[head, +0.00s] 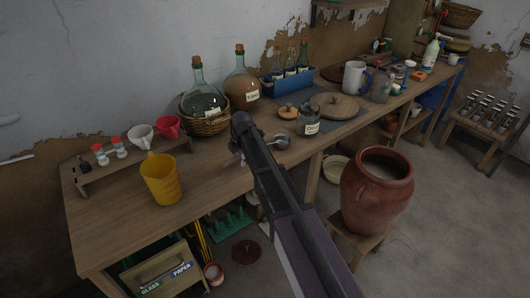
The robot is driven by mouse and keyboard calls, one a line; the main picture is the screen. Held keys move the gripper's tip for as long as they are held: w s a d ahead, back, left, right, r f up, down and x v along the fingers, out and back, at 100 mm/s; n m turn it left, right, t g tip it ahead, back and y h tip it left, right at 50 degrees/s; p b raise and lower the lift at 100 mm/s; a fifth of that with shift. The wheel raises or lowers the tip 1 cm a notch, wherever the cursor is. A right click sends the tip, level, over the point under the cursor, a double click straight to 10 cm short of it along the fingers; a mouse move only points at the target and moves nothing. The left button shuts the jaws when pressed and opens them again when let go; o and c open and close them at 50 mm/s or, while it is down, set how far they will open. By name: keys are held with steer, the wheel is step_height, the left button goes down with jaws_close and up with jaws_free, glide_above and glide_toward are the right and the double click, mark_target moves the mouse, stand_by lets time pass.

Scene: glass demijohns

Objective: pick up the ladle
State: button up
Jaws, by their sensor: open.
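A metal ladle (282,142) lies on the wooden workbench (215,180), its round bowl showing just right of my arm. Its handle runs left toward my arm, which hides part of it. My gripper (238,157) is small and dark below the end of my arm, low over the bench and left of the ladle's bowl. It is open, and nothing shows between its fingers. The fingertips are mostly hidden, so I cannot tell their exact gap from the ladle.
A labelled glass jar (309,121) and a small wooden lid (288,112) stand close behind the ladle. Glass demijohns (201,96) stand at the wall. A yellow jug (161,179) is on the left. A large clay pot (377,190) stands in front of the bench.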

stand_by(0.5)
jaws_close()
steer(key=shift+r, duration=0.2)
step_height(320, 180, up, 4)
steer(key=p, duration=0.4)
steer(key=shift+f, duration=0.15)
steer(key=s+d, duration=0.1)
steer(key=s, duration=0.6)
steer(key=s+d+r+p, duration=0.1)
steer(key=s+d, duration=0.1)
steer(key=s, duration=0.6)
steer(key=shift+s+d, duration=0.25)
steer(key=shift+s, duration=0.2)
